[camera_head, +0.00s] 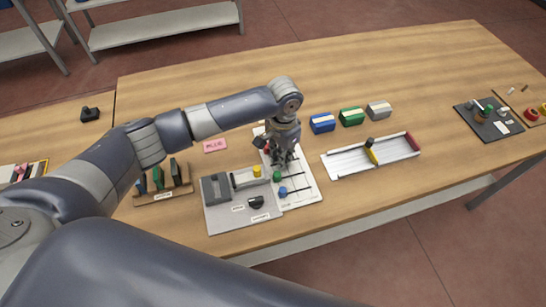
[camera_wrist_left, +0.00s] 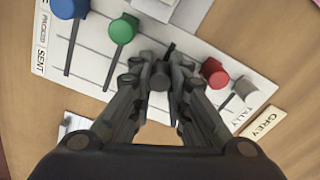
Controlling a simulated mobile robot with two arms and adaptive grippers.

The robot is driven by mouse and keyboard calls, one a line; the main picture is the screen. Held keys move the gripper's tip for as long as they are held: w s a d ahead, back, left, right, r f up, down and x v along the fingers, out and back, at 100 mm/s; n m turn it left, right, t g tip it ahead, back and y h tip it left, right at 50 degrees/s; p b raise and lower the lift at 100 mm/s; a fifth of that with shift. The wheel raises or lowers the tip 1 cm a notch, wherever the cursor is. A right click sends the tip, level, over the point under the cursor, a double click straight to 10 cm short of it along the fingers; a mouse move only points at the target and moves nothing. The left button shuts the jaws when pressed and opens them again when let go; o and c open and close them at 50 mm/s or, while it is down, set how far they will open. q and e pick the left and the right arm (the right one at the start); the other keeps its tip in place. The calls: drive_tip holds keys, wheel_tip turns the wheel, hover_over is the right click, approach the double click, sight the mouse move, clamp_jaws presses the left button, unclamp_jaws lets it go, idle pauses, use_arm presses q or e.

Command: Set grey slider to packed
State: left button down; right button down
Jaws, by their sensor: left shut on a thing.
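The white slider board (camera_head: 304,187) lies on the table with coloured knobs on dark tracks. The red knob (camera_wrist_left: 214,72) and the grey knob (camera_wrist_left: 245,89) stand right of my fingers, the grey one near the board edge marked TALLY. My left gripper (camera_head: 283,158) is low over the board, shut on a dark round knob (camera_wrist_left: 160,76), partly hidden by the fingers. My right gripper is out of view.
A grey panel (camera_head: 225,215) with a yellow knob adjoins the board. Blue (camera_head: 322,123), green (camera_head: 351,116) and grey (camera_head: 379,110) blocks stand behind. A white tray (camera_head: 345,163) lies to the right. A GREY label (camera_wrist_left: 265,124) lies by the board edge.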

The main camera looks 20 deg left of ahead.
use_arm(q)
drive_tip(key=shift+w+d, duration=0.4)
drive_tip(key=shift+d, duration=0.1)
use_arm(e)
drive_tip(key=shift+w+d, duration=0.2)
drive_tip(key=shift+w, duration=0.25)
use_arm(q)
drive_tip(key=c, duration=1.8)
unclamp_jaws()
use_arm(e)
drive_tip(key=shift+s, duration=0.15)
use_arm(q)
drive_tip(key=shift+r, duration=0.15)
wheel_tip(320, 180, up, 12)
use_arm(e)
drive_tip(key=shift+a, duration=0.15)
use_arm(q)
drive_tip(key=shift+s+f, duration=0.1)
drive_tip(key=shift+f, duration=0.1)
